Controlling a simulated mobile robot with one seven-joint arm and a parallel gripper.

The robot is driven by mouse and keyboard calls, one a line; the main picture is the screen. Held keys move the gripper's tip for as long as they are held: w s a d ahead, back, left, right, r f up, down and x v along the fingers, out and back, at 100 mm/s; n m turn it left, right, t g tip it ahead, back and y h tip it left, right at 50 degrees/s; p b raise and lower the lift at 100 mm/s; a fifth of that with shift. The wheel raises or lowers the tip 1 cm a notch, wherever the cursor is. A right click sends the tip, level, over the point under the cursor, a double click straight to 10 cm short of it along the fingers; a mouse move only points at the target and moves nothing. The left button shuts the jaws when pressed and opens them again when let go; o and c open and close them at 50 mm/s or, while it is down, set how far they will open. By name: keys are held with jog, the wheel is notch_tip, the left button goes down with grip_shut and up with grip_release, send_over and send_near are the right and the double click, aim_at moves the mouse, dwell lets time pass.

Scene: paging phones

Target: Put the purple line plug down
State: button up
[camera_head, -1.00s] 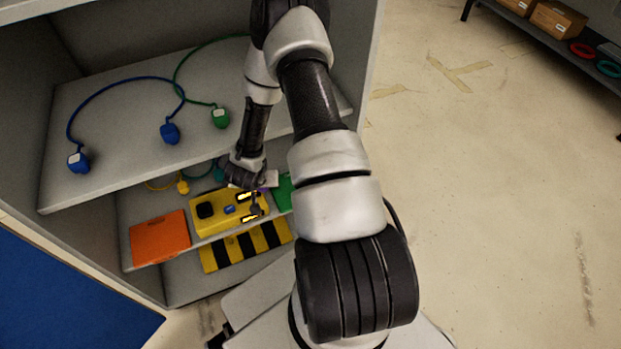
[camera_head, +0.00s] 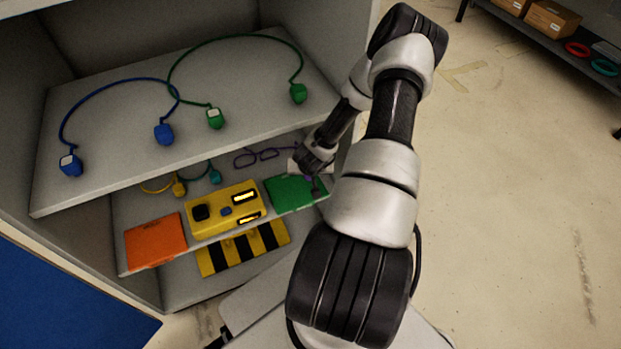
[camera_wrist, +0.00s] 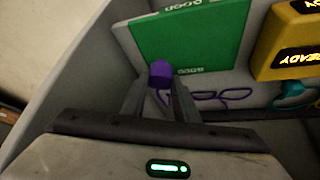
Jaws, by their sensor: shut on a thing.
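My gripper (camera_wrist: 160,98) is shut on the purple line plug (camera_wrist: 161,70), which sits between the two fingertips in the wrist view. In the head view my gripper (camera_head: 314,184) is over the right end of the lower shelf, and the plug (camera_head: 309,177) is mostly hidden by it. The purple cord (camera_wrist: 222,97) lies in loops behind the plug. The green mat (camera_wrist: 190,38) with white lettering is just beyond the plug in the wrist view. I cannot tell whether the plug touches the mat.
A yellow phone unit (camera_head: 225,209) with lit displays stands left of the green mat. An orange mat (camera_head: 155,242) lies further left. Yellow (camera_head: 179,187) and teal (camera_head: 214,176) plugs are behind the unit. The upper shelf (camera_head: 110,180) holds blue and green corded plugs above.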

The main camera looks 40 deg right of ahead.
aim_at(310, 178)
jog(key=shift+d+f+b, duration=0.15)
jog(key=shift+f+b, duration=0.05)
jog(key=shift+f, duration=0.75)
jog(key=shift+d+f+b, duration=0.1)
jog(key=shift+f+b, duration=0.05)
jog(key=shift+f, duration=0.75)
jog(key=shift+f, duration=0.25)
jog(key=o, duration=1.2)
jog(key=shift+c, duration=0.2)
jog(key=shift+r, duration=0.1)
jog(key=shift+r, duration=0.25)
jog(key=p+v, duration=0.2)
jog(key=v, duration=1)
jog(key=shift+f, duration=0.1)
